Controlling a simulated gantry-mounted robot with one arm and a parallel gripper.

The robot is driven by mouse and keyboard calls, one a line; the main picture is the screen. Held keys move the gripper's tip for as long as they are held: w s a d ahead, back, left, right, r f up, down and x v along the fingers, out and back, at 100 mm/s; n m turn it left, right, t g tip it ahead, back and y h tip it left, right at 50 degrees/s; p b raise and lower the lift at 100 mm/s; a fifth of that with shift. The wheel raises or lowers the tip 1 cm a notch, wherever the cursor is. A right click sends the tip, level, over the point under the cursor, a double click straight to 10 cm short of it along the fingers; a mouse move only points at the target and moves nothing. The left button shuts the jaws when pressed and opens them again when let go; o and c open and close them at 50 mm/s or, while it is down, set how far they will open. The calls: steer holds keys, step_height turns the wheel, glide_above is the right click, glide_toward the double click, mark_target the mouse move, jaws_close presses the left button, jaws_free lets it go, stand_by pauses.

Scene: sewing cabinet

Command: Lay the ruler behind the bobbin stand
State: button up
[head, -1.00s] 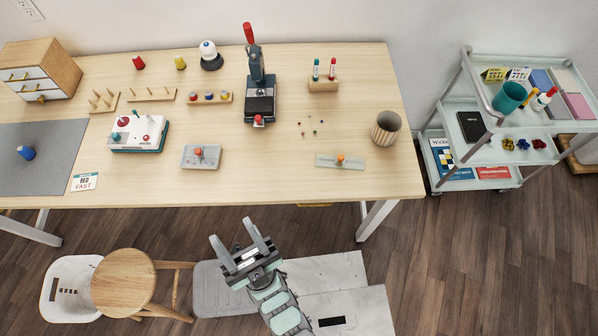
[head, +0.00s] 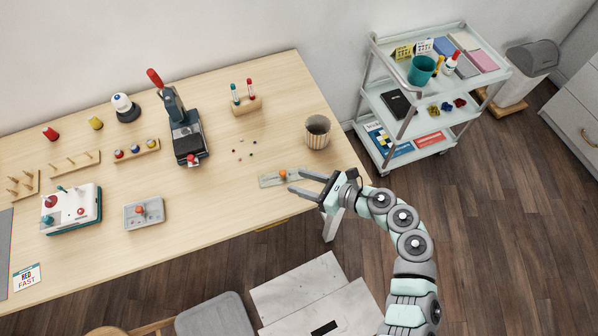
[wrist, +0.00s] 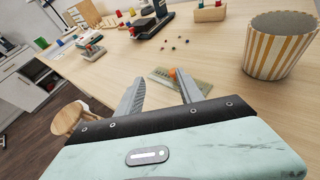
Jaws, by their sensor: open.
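The ruler (head: 271,180) is a flat, pale greenish, see-through strip with an orange knob (head: 283,174). It lies near the table's front right edge and also shows in the wrist view (wrist: 200,86). My gripper (head: 296,181) is open and empty at the ruler's right end, its fingers pointing left toward the knob. In the wrist view the ruler lies beyond the fingertips (wrist: 160,76); the gap between them is unclear. A low wooden rack with red, blue and yellow bobbins (head: 136,152) stands left of the press and looks like the bobbin stand.
A striped cup (head: 317,132) stands behind the ruler. Table between box and ruler is clear.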

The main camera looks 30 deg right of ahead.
mark_target(284, 173)
steer(key=shift+s+d+f+h, duration=0.15)
steer(key=shift+d+h, duration=0.05)
steer(key=shift+d, duration=0.45)
steer(key=shift+s+d+f+h, duration=0.1)
steer(key=shift+s+d+h, duration=0.1)
steer(key=shift+d, duration=0.4)
steer(key=shift+w+d+f, duration=0.15)
steer(key=shift+w+f, duration=0.05)
steer(key=x, duration=0.4)
steer(key=shift+w, duration=0.1)
steer(key=shift+a+x, duration=0.25)
steer(key=shift+x, duration=2.9)
steer(key=shift+s+f, duration=0.1)
steer(key=shift+s, duration=0.15)
steer(key=shift+c, duration=0.2)
jaws_close()
